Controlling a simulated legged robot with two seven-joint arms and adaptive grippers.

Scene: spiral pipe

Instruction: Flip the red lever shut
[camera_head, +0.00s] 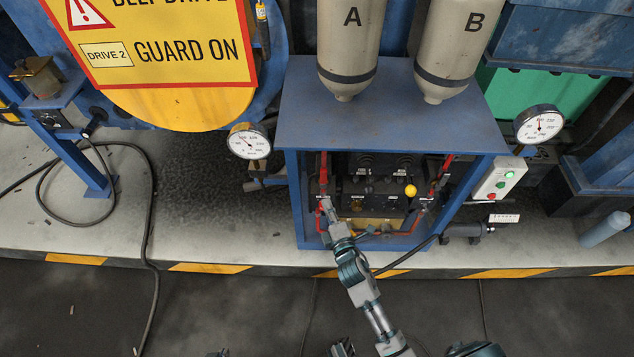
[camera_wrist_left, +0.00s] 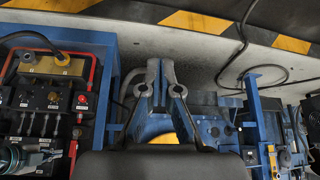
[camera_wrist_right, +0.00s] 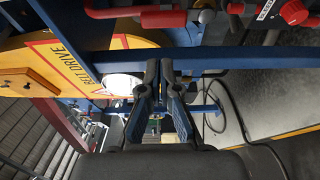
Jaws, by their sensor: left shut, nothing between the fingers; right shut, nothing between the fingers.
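A blue cabinet (camera_head: 395,110) has an open front with red bars and pipework inside. A red upright bar (camera_head: 323,165) is at its left edge, and a tilted red bar (camera_head: 445,168) is at its right. I cannot tell for sure which one is the lever. My right gripper (camera_head: 325,206) is shut and empty at the cabinet's left opening, close to red parts. In the right wrist view, a thick red bar (camera_wrist_right: 133,11) lies above its shut fingers (camera_wrist_right: 158,68), apart from them. My left gripper (camera_head: 220,352) barely shows at the bottom edge; its fingers (camera_wrist_left: 161,68) are shut and empty.
A yellow knob (camera_head: 410,190) and a dark valve block sit inside the cabinet. Gauges (camera_head: 250,141) (camera_head: 540,124) flank it. A box with buttons (camera_head: 499,178) is at the right. A black cable (camera_head: 150,220) runs over the floor at the left.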

